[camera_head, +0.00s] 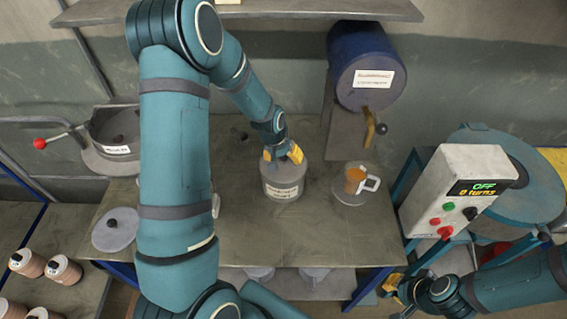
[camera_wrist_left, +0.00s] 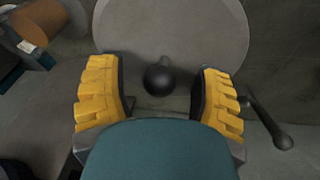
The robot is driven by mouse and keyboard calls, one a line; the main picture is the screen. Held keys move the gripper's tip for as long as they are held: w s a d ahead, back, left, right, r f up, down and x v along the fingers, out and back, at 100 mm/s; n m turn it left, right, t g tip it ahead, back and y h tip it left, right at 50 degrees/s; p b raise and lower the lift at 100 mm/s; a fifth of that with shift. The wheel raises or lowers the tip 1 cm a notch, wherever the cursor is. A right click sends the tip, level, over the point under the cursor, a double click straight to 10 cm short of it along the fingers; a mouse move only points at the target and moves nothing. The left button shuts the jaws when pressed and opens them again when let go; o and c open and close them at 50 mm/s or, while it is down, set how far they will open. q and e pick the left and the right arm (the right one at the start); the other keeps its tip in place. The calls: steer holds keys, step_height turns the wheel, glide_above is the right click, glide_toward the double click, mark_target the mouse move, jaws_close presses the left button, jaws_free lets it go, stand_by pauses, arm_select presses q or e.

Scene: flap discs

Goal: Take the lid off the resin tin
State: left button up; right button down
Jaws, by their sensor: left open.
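A grey round tin (camera_head: 283,186) with a pale label stands on the bench below my left gripper (camera_head: 283,153). The label is too small to read. In the left wrist view, my left gripper (camera_wrist_left: 162,100) is open, its yellow fingers on either side of a black ball knob (camera_wrist_left: 159,80). The knob stands on a grey round lid (camera_wrist_left: 185,25), with gaps between it and both fingers. In the head view the gripper hides the knob. My right gripper (camera_head: 392,287) is low at the right, partly blocked by its own arm, and its opening is unclear.
An orange-brown cup (camera_head: 355,180) stands on a plate right of the tin. A blue drum (camera_head: 365,65) with a tap hangs behind. A grey pot (camera_head: 115,140) and a knobbed disc (camera_head: 115,228) are left. A control box (camera_head: 455,190) stands right.

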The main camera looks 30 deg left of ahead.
arm_select(q)
jaws_close()
steer(key=shift+r, duration=0.1)
